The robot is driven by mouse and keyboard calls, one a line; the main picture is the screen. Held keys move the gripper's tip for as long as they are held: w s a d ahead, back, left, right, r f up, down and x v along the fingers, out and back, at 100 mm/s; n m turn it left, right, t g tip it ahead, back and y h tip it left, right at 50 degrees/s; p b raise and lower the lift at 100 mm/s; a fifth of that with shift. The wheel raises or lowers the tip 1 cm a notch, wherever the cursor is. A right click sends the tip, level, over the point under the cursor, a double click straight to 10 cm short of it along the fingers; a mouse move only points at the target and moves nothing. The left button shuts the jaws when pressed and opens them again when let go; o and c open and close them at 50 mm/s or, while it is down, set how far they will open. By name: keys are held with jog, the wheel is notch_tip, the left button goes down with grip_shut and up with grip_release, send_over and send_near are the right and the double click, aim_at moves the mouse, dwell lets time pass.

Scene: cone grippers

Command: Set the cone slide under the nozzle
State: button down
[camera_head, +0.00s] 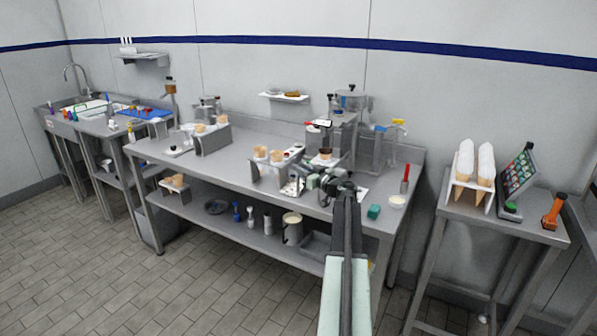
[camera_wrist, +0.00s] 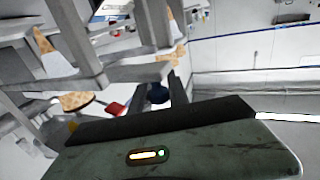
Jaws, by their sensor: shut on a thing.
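My gripper (camera_head: 318,182) is at the front of the steel bench, below the metal dispensing machine (camera_head: 348,112). In the wrist view its dark fingers close on a small dark blue knob (camera_wrist: 158,93), which looks like part of the cone slide. The slide's body is mostly hidden by my arm and gripper in the head view. A cone with a dark top (camera_head: 325,154) stands just above my gripper, close to the machine. The nozzle tip is too small to make out, so I cannot tell whether the slide is under it.
A metal rack with wafer cones (camera_head: 262,153) stands just left of my gripper. A side table holds wrapped cones (camera_head: 465,160).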

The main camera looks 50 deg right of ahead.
jog(key=c, duration=1.3)
grip_release()
jog(key=s+a, duration=0.1)
jog(key=s, duration=0.6)
jog(key=shift+s, duration=0.4)
jog(key=shift+a, duration=0.1)
